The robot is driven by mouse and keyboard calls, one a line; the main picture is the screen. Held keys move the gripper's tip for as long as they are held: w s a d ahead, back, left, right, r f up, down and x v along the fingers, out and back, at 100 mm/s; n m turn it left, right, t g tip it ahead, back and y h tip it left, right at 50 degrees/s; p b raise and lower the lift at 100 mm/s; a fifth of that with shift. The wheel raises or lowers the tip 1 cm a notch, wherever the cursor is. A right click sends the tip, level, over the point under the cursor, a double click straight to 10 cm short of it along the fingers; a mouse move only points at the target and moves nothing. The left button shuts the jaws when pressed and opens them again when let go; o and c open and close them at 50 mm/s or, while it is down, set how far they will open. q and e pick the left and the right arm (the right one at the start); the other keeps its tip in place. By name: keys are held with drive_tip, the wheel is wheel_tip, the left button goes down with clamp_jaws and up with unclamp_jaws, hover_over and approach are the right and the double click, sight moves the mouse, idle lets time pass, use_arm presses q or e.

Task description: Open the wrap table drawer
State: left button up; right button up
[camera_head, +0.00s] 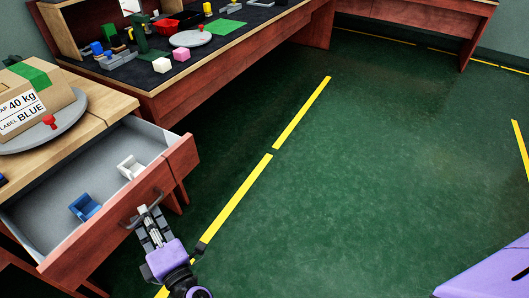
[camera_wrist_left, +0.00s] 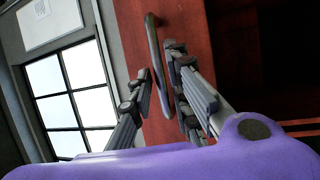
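The wrap table drawer (camera_head: 112,222) is pulled well out, with a red-brown wooden front and a grey inside. Its curved metal handle (camera_head: 146,209) is on the front, and it also shows in the left wrist view (camera_wrist_left: 153,45). My left gripper (camera_head: 143,212) is at the handle. In the left wrist view my left gripper (camera_wrist_left: 160,62) has its two fingers on either side of the handle bar, with a small gap between them, so it looks open around the bar. My right gripper is not in view.
A blue part (camera_head: 85,207) and a white part (camera_head: 131,167) lie inside the drawer. A labelled cardboard box (camera_head: 32,105) stands on a round grey plate on the wrap table. A longer work table (camera_head: 225,58) carries several small items. The green floor is clear.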

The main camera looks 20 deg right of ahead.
use_arm(q)
drive_tip(key=v, duration=1.1)
drive_tip(key=shift+s+d, duration=0.15)
drive_tip(key=shift+s, duration=0.2)
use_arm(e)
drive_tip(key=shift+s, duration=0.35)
